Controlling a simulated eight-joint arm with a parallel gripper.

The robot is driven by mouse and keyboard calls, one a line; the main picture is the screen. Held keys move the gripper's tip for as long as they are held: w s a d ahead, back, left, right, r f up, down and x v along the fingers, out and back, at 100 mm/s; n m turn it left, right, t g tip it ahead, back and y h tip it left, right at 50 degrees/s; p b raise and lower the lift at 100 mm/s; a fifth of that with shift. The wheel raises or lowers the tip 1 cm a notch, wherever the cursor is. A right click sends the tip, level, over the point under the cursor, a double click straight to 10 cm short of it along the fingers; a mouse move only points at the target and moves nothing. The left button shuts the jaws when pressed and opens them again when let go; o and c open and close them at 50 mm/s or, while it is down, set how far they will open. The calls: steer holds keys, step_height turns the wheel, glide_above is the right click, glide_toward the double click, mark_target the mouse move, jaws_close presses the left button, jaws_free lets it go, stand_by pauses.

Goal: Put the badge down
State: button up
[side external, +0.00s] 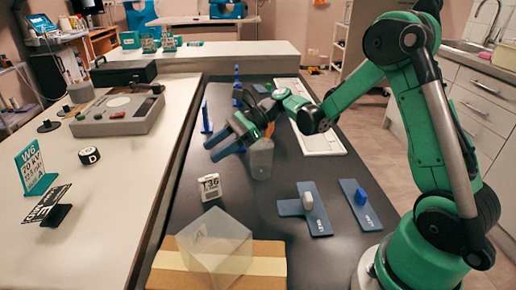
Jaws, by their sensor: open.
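A small white tag marked T36 (210,187) stands on the dark bench top, left of centre; it looks the most like a badge, but I cannot be sure that it is the badge. My gripper (214,145) has blue fingers that are spread apart and point left, above and behind the tag. I see nothing between the fingers. A grey translucent block (260,159) stands just right of the fingers; I cannot tell whether they touch it.
A clear box (215,247) sits on a tan board (262,268) in front. Blue plates (320,224) (372,222) with small pieces lie right. A white tray (321,142) lies along the right edge. Blue uprights (206,116) stand behind. The bench between tag and plates is clear.

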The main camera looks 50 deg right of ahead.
steer(key=s+d+r+n+t+h, duration=0.1)
steer(key=s+n+h, duration=1)
steer(key=n, duration=1.1)
steer(key=shift+s+d+r+n+t+h, duration=0.35)
steer(key=shift+s+r+t, duration=0.25)
steer(key=shift+s+r, duration=0.4)
steer(key=shift+w+a+r, duration=0.1)
steer(key=shift+w, duration=0.05)
